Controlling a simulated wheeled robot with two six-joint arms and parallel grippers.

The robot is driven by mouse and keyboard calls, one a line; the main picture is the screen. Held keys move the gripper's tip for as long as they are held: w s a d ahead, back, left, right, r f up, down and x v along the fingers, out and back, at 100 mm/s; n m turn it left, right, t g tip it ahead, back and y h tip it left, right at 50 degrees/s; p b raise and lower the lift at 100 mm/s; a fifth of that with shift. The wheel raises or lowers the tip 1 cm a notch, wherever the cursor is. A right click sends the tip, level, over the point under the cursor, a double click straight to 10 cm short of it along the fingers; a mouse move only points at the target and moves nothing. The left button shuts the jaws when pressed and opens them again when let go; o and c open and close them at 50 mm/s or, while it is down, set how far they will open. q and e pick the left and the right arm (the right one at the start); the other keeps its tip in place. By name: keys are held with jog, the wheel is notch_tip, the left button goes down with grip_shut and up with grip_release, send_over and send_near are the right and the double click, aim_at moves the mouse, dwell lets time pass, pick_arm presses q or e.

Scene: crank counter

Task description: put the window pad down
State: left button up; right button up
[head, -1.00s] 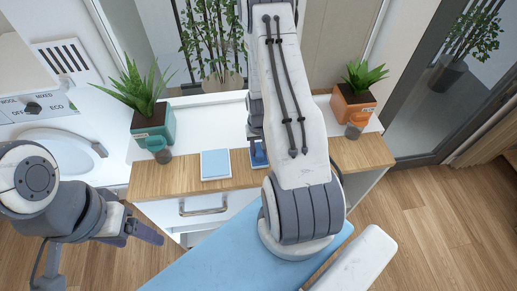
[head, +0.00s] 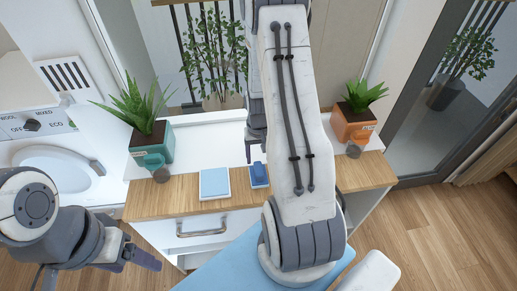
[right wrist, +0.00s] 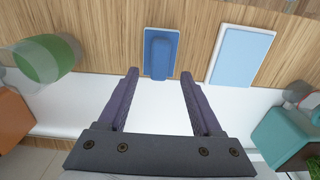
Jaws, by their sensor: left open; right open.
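The window pad, a small blue block with a raised grip (head: 259,174), lies flat on the wooden front strip of the counter (head: 340,176). It also shows in the right wrist view (right wrist: 161,55), just beyond the fingertips. My right gripper (right wrist: 159,74) is open and empty, its two fingers spread with the pad ahead of the gap. In the head view my right arm hides most of this gripper. My left gripper (head: 142,257) is open and empty, low at the left in front of the counter, away from the pad.
A light blue square with a white rim (head: 214,183) lies left of the pad. A drawer handle (head: 202,227) juts out below.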

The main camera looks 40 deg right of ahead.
aim_at(258, 168)
jog(key=shift+a+r+b, duration=0.1)
jog(key=shift+r+b, duration=0.3)
jog(key=shift+r, duration=2.3)
jog(key=s+a+r+n, duration=0.1)
jog(key=a+r+n, duration=0.25)
jog(key=a, duration=0.65)
jog(key=a+r+n, duration=0.3)
jog(key=a+r, duration=0.2)
jog(key=a, duration=0.4)
jog(key=s+a+r+n, duration=0.3)
jog(key=s+a, duration=0.3)
jog(key=s, duration=0.1)
jog(key=s+a+r+n+y, duration=0.1)
jog(key=s+a+r+n, duration=0.2)
jog(key=s+a, duration=0.3)
jog(key=shift+s+n, duration=0.55)
jog(key=shift+s, duration=0.65)
jog(key=shift+f, duration=0.1)
